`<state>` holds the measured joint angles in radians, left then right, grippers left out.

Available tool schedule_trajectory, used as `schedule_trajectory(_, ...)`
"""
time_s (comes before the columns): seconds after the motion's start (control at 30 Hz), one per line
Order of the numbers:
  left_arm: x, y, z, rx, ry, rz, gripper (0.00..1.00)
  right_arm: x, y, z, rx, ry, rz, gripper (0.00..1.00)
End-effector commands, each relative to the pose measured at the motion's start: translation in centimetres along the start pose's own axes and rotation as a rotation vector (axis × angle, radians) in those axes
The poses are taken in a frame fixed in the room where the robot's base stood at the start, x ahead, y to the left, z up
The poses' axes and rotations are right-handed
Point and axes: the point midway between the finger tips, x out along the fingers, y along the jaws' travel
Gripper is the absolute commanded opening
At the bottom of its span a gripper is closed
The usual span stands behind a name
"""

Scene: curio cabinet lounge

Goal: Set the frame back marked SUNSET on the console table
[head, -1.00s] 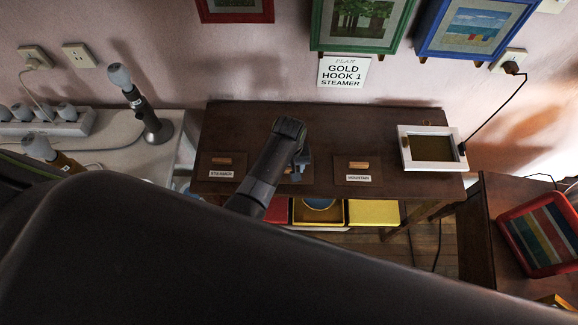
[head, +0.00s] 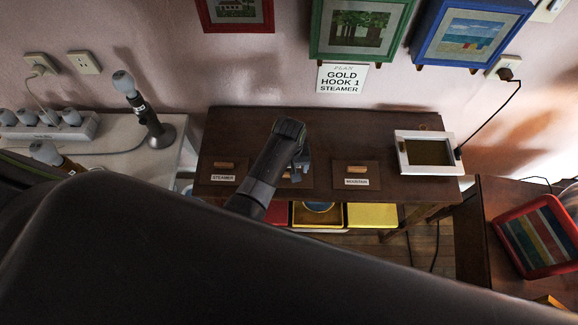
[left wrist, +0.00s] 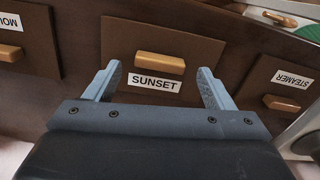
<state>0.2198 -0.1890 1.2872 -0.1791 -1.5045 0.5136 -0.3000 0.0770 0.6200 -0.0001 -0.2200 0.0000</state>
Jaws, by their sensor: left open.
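The SUNSET frame back (left wrist: 215,45) is a flat dark brown panel with a wooden grip block (left wrist: 160,63) and a white label. It lies at the front of the dark console table (head: 330,125), between the STEAMER and MOUNTAIN backs. My left gripper (left wrist: 160,75) is open, with one finger to each side of the SUNSET block and label; no contact shows. In the head view my left gripper (head: 300,165) hides most of this back. My right gripper is not in view.
The STEAMER back (head: 222,172) and MOUNTAIN back (head: 357,173) lie on either side. A white frame (head: 400,155) lies at the table's right end. Red, green and blue framed pictures hang on the wall. The table's rear strip is clear.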

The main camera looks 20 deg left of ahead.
Motion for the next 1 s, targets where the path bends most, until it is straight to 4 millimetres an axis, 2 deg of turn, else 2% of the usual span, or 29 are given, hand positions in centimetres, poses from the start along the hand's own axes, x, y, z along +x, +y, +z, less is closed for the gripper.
schedule_trajectory(0.03,-1.2,0.0,0.0,0.0,0.0,0.0,0.76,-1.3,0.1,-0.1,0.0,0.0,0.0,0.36)
schedule_trajectory(0.6,-7.3,0.0,0.0,0.0,0.0,0.0,0.76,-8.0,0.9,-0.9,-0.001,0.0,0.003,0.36)
schedule_trajectory(0.8,-9.4,0.0,0.0,0.0,0.0,0.0,0.76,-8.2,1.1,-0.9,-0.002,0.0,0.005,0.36)
schedule_trajectory(1.0,-9.7,0.0,0.0,0.001,0.0,0.0,0.76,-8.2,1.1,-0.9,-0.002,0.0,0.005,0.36)
